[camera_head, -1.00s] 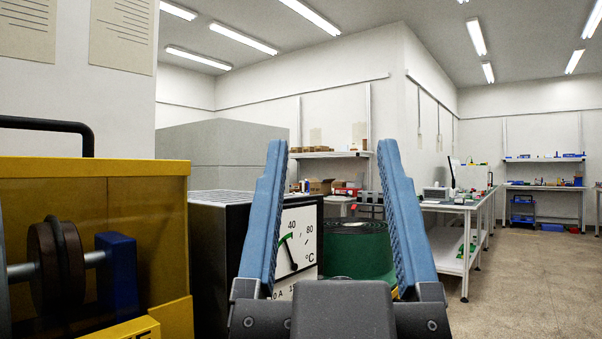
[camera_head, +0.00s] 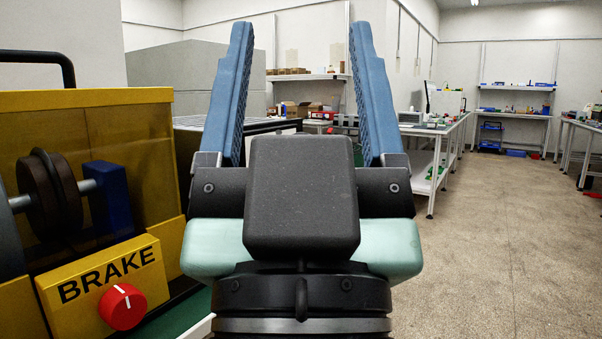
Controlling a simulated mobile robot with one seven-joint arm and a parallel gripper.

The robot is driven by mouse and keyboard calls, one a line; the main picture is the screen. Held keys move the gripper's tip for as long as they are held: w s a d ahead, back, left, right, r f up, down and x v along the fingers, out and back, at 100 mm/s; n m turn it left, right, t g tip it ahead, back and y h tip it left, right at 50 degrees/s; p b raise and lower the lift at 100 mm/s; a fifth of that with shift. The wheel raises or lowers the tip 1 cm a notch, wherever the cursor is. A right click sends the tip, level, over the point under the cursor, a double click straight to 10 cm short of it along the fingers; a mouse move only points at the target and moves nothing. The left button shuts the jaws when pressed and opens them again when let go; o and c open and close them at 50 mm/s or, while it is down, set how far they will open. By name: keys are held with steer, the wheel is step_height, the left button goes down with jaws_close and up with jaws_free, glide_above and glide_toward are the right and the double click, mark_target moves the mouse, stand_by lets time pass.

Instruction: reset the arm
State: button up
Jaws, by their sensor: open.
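My gripper (camera_head: 302,85) is in the middle of the view with its two blue fingers pointing up and wide apart. Nothing is between the fingers. Its dark wrist and pale green sides show below them. The gripper stands in front of a dark box with a light top (camera_head: 265,126), which it mostly hides. It is to the right of a yellow machine (camera_head: 80,98) and looks apart from it.
The yellow machine carries a dark wheel (camera_head: 48,200), a blue block (camera_head: 105,192) and a BRAKE panel with a red knob (camera_head: 122,306). A grey partition (camera_head: 180,75) stands behind. Workbenches (camera_head: 440,140) line the right wall. Open floor (camera_head: 490,240) lies at the right.

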step_height(320, 180, up, 36)
steer(key=p, duration=3.4)
steer(key=shift+f, duration=0.15)
